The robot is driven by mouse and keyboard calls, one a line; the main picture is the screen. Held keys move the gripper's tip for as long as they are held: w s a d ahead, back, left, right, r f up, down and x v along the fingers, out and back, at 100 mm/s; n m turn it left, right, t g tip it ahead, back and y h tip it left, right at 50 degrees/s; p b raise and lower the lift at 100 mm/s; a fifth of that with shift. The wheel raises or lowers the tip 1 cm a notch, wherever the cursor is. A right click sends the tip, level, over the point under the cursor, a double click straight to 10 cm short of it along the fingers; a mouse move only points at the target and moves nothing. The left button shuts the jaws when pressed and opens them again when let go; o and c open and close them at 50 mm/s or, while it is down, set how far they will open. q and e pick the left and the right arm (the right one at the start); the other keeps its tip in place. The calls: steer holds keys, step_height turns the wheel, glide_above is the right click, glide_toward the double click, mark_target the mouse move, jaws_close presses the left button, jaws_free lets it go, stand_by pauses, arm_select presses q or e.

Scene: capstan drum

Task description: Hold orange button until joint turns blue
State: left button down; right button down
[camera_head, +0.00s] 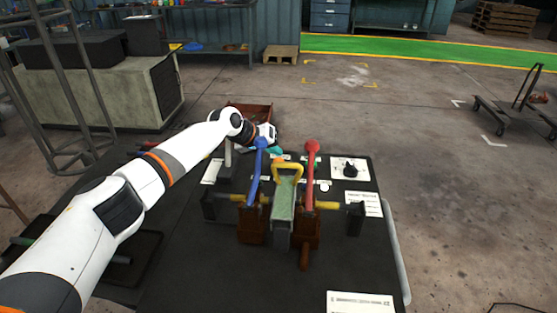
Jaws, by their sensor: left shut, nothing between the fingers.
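The bench device has a blue lever (259,160) on the left, a red lever (311,175) on the right and a yellow handle (288,167) over a green, worn centre piece (284,197). My left arm reaches in from the left, and my left gripper (272,146) is shut and empty behind the blue lever, at the back of the bench. A small orange spot (279,157) shows just below the gripper, partly hidden; I cannot tell whether the fingers touch it. No blue joint is clearly visible apart from the blue lever. My right gripper is not in view.
The black bench (190,270) carries a dial panel (350,168) and white label sheets (360,302). A reddish-brown bin (250,113) stands behind the gripper. A trolley (515,115) stands on the open concrete floor at right.

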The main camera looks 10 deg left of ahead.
arm_select(q)
steer(key=shift+f, duration=0.15)
steer(key=shift+f, duration=0.3)
steer(key=shift+f, duration=0.15)
stand_by(0.4)
steer(key=shift+s+a+f+b, duration=0.15)
steer(key=shift+a+f+b, duration=0.1)
steer(key=shift+f+b, duration=0.4)
stand_by(1.5)
stand_by(0.9)
steer(key=shift+d+r+p, duration=0.4)
steer(key=shift+r+p, duration=0.3)
steer(key=shift+r, duration=0.05)
steer(key=shift+w+d+r, duration=0.1)
steer(key=shift+w+r, duration=0.15)
steer(key=shift+r, duration=0.15)
